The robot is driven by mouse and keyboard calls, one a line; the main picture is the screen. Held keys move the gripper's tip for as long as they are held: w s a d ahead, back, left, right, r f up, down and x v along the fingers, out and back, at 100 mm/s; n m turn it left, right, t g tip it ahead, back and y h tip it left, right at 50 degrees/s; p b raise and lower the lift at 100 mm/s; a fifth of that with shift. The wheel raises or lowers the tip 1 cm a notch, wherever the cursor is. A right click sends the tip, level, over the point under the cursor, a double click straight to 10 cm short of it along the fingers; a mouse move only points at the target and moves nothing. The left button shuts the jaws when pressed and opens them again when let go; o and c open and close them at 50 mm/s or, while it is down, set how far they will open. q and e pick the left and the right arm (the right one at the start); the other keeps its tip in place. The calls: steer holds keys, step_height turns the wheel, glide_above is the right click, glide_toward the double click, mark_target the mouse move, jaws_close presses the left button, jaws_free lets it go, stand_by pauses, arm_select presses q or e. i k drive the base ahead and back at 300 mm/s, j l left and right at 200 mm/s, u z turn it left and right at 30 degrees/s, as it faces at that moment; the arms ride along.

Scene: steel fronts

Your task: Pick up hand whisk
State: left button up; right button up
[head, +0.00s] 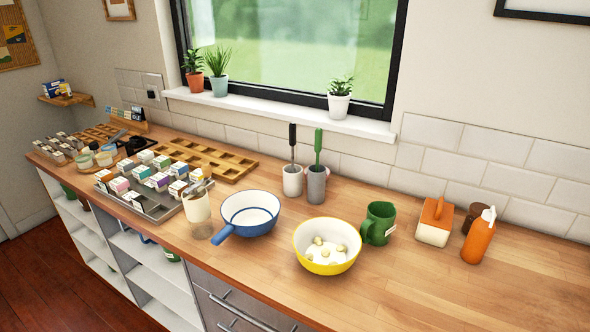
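I cannot make out a hand whisk for certain. A black-handled utensil (292,140) stands upright in a white cup (292,181) near the back wall. A green-handled utensil (318,146) stands in a grey cup (316,184) just to its right. The lower ends of both are hidden in the cups. A cream container (197,207) at the counter's front left has metallic utensil ends showing at its top, too small to identify. Neither of my grippers is in view.
On the wooden counter (430,290), a blue-rimmed pan (249,214), a yellow bowl (326,264) with several pale pieces, a green mug (379,223), a butter dish (435,222) and an orange bottle (478,238) stand apart. A tray of small boxes (163,210) is left. The right front is clear.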

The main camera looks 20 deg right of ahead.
mark_target(293, 128)
steer(key=j+z, duration=0.1)
steer(key=z, duration=0.25)
steer(key=j+z, duration=0.1)
steer(key=z, duration=0.25)
steer(key=j+z, duration=0.4)
steer(key=j, duration=0.55)
steer(key=j+z, duration=0.35)
steer(key=j, duration=0.6)
